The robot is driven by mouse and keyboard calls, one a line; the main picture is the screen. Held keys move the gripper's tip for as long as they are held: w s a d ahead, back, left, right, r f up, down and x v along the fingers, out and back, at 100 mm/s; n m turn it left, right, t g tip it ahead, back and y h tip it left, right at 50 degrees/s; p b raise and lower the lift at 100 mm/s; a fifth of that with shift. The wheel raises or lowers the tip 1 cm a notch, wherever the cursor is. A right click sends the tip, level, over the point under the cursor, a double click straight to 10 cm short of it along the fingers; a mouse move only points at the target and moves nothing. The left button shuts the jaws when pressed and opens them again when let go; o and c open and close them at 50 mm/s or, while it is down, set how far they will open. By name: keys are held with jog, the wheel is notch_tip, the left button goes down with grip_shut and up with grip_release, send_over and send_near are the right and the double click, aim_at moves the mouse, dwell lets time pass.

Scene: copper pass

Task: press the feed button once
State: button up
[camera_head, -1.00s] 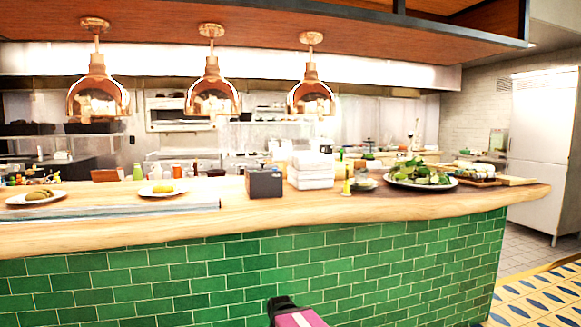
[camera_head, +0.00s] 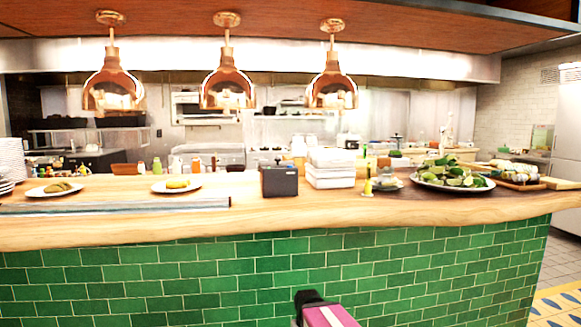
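A small dark box (camera_head: 279,181), which looks like a ticket printer, stands on the wooden counter (camera_head: 400,211) near the middle of the picture. Its top looks darker than its front, but I cannot make out a feed button at this size. My gripper (camera_head: 309,297) shows only partly at the bottom edge, as a black end on a pink and grey arm part. It is in front of the green tiled wall, lower than the counter top and apart from the box. Its fingers cannot be made out.
White stacked containers (camera_head: 331,168) stand right beside the box. A green-yellow bottle (camera_head: 367,182) and a platter of greens (camera_head: 453,180) are further right. Food plates (camera_head: 177,187) lie to the left. Copper lamps (camera_head: 228,88) hang above the counter.

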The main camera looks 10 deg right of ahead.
grip_shut()
dwell(1.5)
